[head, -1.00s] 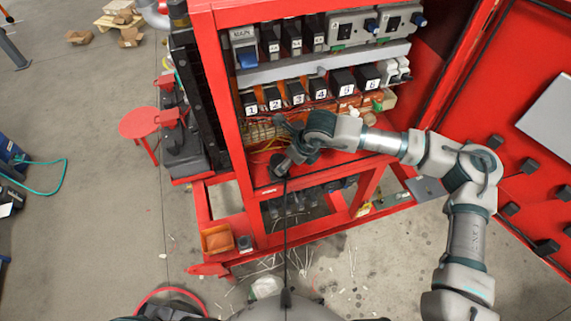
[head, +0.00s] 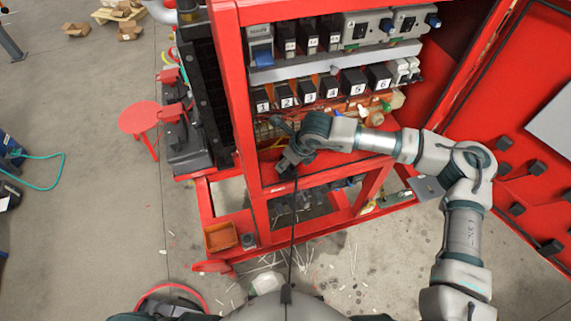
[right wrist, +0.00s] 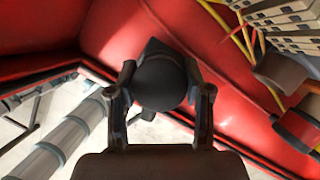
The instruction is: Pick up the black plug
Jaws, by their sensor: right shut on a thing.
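The black plug (right wrist: 160,78) is a dark rounded body between the two fingers of my right gripper (right wrist: 162,95) in the right wrist view. The fingers press on its left and right sides. In the head view my right gripper (head: 291,150) is at the lower front of the red cabinet, below the row of numbered breakers. The plug is mostly hidden by the gripper there. A black cable (head: 294,225) hangs from it down toward the bottom of the picture. My left gripper is not in view.
The red cabinet (head: 241,110) holds numbered black breakers (head: 310,92) and loose wires close to the gripper. Its open red door (head: 520,120) stands at the right. An orange bin (head: 219,237) sits on the lower frame. Debris litters the floor.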

